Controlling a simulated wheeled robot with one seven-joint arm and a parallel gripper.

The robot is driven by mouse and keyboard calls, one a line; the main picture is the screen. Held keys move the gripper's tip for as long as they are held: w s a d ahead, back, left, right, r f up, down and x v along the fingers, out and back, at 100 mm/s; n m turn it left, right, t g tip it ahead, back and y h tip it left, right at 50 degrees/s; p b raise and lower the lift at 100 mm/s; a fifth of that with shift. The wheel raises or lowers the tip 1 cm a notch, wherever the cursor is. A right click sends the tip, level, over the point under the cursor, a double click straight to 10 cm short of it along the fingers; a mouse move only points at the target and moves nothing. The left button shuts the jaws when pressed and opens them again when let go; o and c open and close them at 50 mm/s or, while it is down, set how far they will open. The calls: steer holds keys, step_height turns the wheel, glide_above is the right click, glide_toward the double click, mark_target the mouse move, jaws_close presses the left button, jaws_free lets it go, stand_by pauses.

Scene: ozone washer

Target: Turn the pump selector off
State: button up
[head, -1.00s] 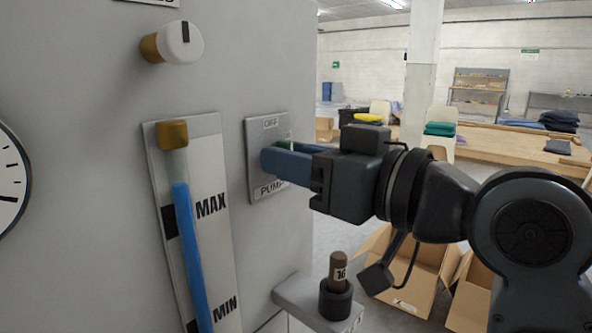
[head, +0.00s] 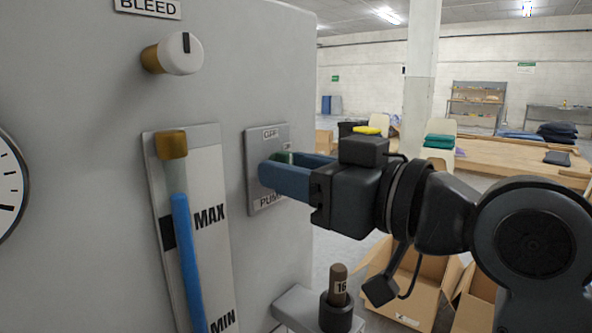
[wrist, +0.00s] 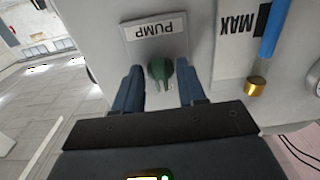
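The pump selector is a small green knob (head: 285,157) on a pale plate (head: 262,200) marked OFF at the top and PUMP at the bottom. My gripper (head: 275,165) reaches in from the right, with its blue fingers at the plate. The near finger hides part of the knob in the head view. The wrist view shows the plate upside down, with the green knob (wrist: 160,72) between the two spread fingers of my gripper (wrist: 159,70). The fingers are open, one on each side of the knob; I cannot tell if either touches it.
A white BLEED knob (head: 180,54) and a blue level tube (head: 188,255) are left of the plate on the grey panel. A brown-topped plug marked 16 (head: 338,285) stands on a ledge below my gripper. Open cardboard boxes (head: 425,285) lie on the floor behind.

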steer(key=shift+d, duration=0.1)
steer(key=v, duration=0.7)
steer(key=shift+s+d, duration=0.2)
steer(key=shift+s, duration=0.05)
steer(key=shift+f, duration=0.1)
steer(key=s+d+f+m+t+h+p, duration=0.1)
steer(key=s+d+f+m+t+h, duration=0.2)
steer(key=f, duration=0.4)
steer(key=s+d+f+m+h+p, duration=0.25)
steer(key=d+f+m+h, duration=0.2)
steer(key=f, duration=0.25)
steer(key=s+d+f+m+t+h+p, duration=0.1)
steer(key=s+d+f+m+t+h, duration=0.15)
steer(key=s+f+m, duration=0.35)
steer(key=s+d+f+n+g+h+p, duration=0.1)
steer(key=s+d+h, duration=0.1)
steer(key=s, duration=0.8)
steer(key=s+d+f+n+h+p, duration=0.1)
steer(key=s+d, duration=0.4)
steer(key=s, duration=0.6)
steer(key=shift+f+n+g+h+p, duration=0.25)
steer(key=shift+n+g+h+p, duration=0.15)
steer(key=shift+h+p, duration=0.2)
